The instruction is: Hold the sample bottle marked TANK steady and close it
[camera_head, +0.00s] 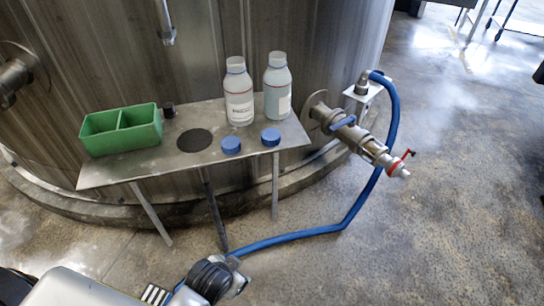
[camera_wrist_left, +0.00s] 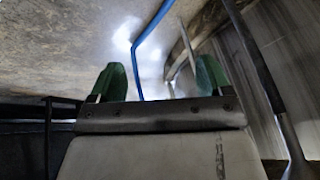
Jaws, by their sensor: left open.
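Two pale sample bottles stand upright side by side on a small metal shelf (camera_head: 165,160) against the tank. The left bottle (camera_head: 239,92) has a white label with print too small to read. The right bottle (camera_head: 277,86) shows only part of a label, so I cannot tell which is marked TANK. Neither has a blue cap on it. One blue cap (camera_head: 231,145) and another blue cap (camera_head: 270,137) lie on the shelf in front of them. My left gripper (camera_wrist_left: 160,82) is open and empty, its green-padded fingers apart, away from the bottles. My right gripper is not in view.
A green two-compartment box (camera_head: 121,130), a small black object (camera_head: 169,110) and a dark round disc (camera_head: 194,140) are on the shelf's left part. A valve (camera_head: 360,137) juts from the tank at right, with a blue hose (camera_head: 355,205) running down to the floor.

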